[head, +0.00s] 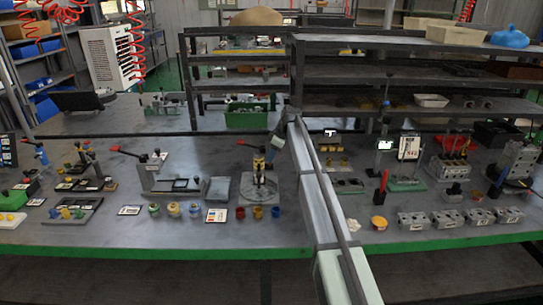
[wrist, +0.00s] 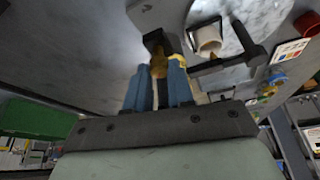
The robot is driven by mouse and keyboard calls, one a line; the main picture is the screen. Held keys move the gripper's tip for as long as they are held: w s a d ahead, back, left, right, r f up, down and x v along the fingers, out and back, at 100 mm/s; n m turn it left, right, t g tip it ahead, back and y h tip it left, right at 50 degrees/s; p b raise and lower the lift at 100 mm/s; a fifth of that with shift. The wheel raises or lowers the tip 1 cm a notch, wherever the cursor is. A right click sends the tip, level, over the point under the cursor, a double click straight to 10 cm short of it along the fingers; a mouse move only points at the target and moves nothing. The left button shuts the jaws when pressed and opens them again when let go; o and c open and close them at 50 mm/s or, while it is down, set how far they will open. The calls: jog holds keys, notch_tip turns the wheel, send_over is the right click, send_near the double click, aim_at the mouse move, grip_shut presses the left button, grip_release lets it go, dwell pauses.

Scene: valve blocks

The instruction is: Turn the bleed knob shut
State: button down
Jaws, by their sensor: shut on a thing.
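My gripper (wrist: 158,80) has blue fingers. In the wrist view they are closed around a small brass-coloured knob (wrist: 158,62), which is mostly hidden between them. I take it to be the bleed knob, though no label shows on it. A dark block (wrist: 157,38) is right beside the knob. In the head view my gripper (head: 271,154) comes down from the right at the yellow and black valve fixture (head: 258,172). The fixture stands on a grey plate on the bench, and the fingertips are too small to make out there.
A white cylindrical port (wrist: 207,38) and a black lever (wrist: 240,48) are close beside the fingers. Several metal valve blocks (head: 445,219) line the bench at right.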

jog(key=c, duration=1)
grip_release()
jog(key=v, duration=1.4)
jog(key=shift+a, duration=0.1)
